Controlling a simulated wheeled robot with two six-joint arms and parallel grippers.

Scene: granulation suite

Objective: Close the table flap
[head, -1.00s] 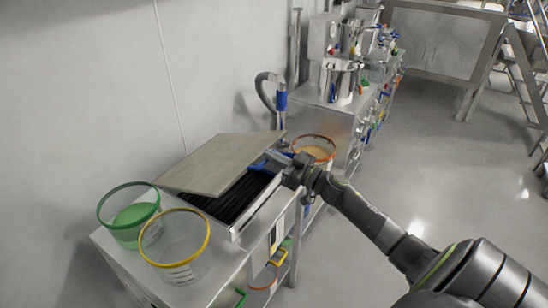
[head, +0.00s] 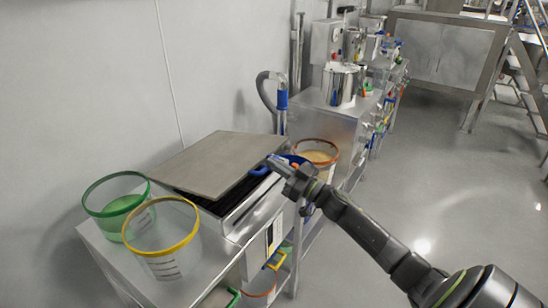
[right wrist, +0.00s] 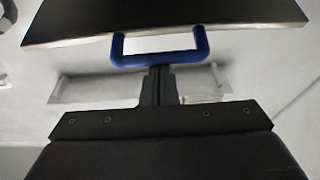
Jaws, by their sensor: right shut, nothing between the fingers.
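The table flap (head: 212,160) is a flat grey-brown panel over a box-like opening on the steel table. It is tilted, with a narrow dark gap (head: 215,203) below its front edge. A blue handle (head: 258,171) is on its right edge; the flap edge (right wrist: 160,27) and handle (right wrist: 160,59) also show in the right wrist view. My right gripper (head: 275,160) is shut and empty at the handle, its fingertips (right wrist: 160,72) close against the bar; I cannot tell if they touch. My left gripper is out of view.
A green-rimmed tub (head: 118,207) and a yellow-rimmed tub (head: 162,238) stand at the table's near left end. An orange-rimmed tub (head: 316,152) is just beyond the flap. A wall is behind; open floor (head: 450,190) is to the right.

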